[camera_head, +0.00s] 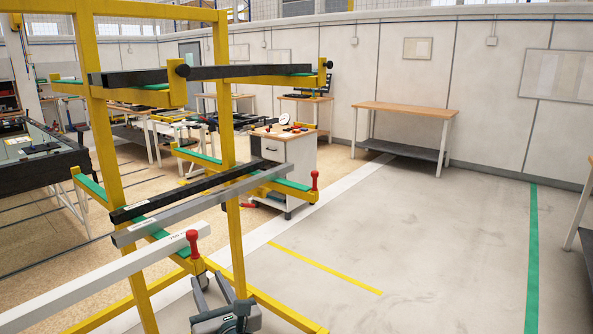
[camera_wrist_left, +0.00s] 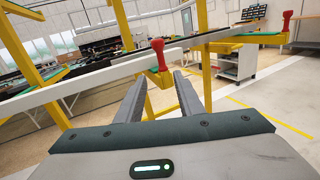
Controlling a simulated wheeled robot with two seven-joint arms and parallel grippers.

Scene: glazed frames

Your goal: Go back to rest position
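My left gripper (camera_head: 208,277) is low in the head view, beside the yellow rack (camera_head: 233,180). Its two grey fingers are apart with nothing between them. In the left wrist view the left gripper (camera_wrist_left: 160,77) points toward the rack, and a red knob (camera_wrist_left: 157,54) shows beyond the fingertips. A white bar (camera_head: 100,277), a grey bar (camera_head: 200,204) and a black bar (camera_head: 185,192) lie across the rack's green-padded arms. Another black bar (camera_head: 235,71) lies on the upper arms. My right gripper is in neither view.
A white drawer cabinet (camera_head: 284,155) stands behind the rack. A wooden-topped workbench (camera_head: 407,109) is by the far wall. The grey floor (camera_head: 430,240) to the right is clear, with a yellow line and a green line on it. A dark-framed table (camera_head: 40,168) is at left.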

